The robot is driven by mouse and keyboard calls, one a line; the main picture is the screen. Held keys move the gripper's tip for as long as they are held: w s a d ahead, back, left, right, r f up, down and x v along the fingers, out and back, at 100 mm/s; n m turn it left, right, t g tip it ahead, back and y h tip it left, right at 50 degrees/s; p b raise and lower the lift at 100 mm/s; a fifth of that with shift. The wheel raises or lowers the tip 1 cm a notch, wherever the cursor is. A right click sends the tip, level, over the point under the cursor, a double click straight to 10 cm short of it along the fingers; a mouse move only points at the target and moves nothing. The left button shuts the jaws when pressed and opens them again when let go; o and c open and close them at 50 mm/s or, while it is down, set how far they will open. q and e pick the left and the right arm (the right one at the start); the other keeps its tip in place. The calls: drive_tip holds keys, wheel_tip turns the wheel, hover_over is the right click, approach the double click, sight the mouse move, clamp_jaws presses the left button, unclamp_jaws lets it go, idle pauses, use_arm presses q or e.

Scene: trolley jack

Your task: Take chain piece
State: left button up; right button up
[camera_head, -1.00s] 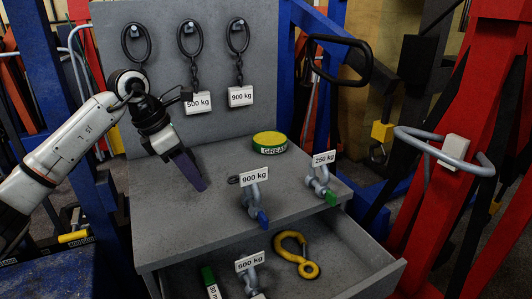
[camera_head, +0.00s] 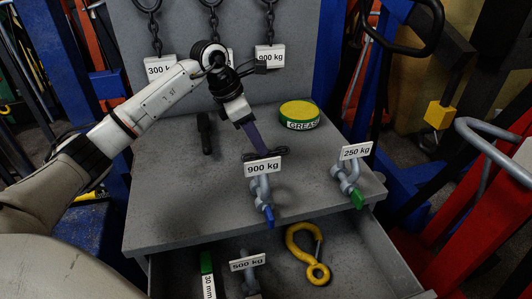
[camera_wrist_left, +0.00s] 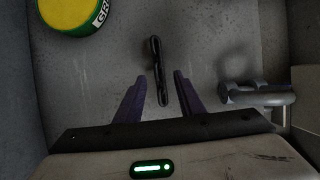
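The chain piece (camera_head: 270,154) is a small dark link set lying on the grey table top, just behind the 900 kg shackle. In the left wrist view the chain piece (camera_wrist_left: 155,52) is a narrow black strip running away from me, between my finger lines. My left gripper (camera_head: 257,147) points down at it, its purple fingers close to the chain. In the wrist view the left gripper (camera_wrist_left: 158,77) is open, one finger on each side of the chain's near part, with gaps on both sides. My right gripper is not in view.
A 900 kg shackle (camera_head: 260,188) stands close in front, a 250 kg shackle (camera_head: 350,180) to the right. A green and yellow grease tin (camera_head: 300,114) is behind. The open drawer holds a yellow hook (camera_head: 306,252) and a 500 kg shackle (camera_head: 249,284). Chains hang on the back panel.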

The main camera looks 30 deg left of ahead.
sight(278, 151)
use_arm(q)
drive_tip(key=x, duration=0.3)
drive_tip(key=shift+w+f, duration=0.1)
drive_tip(key=shift+w, duration=0.05)
clamp_jaws()
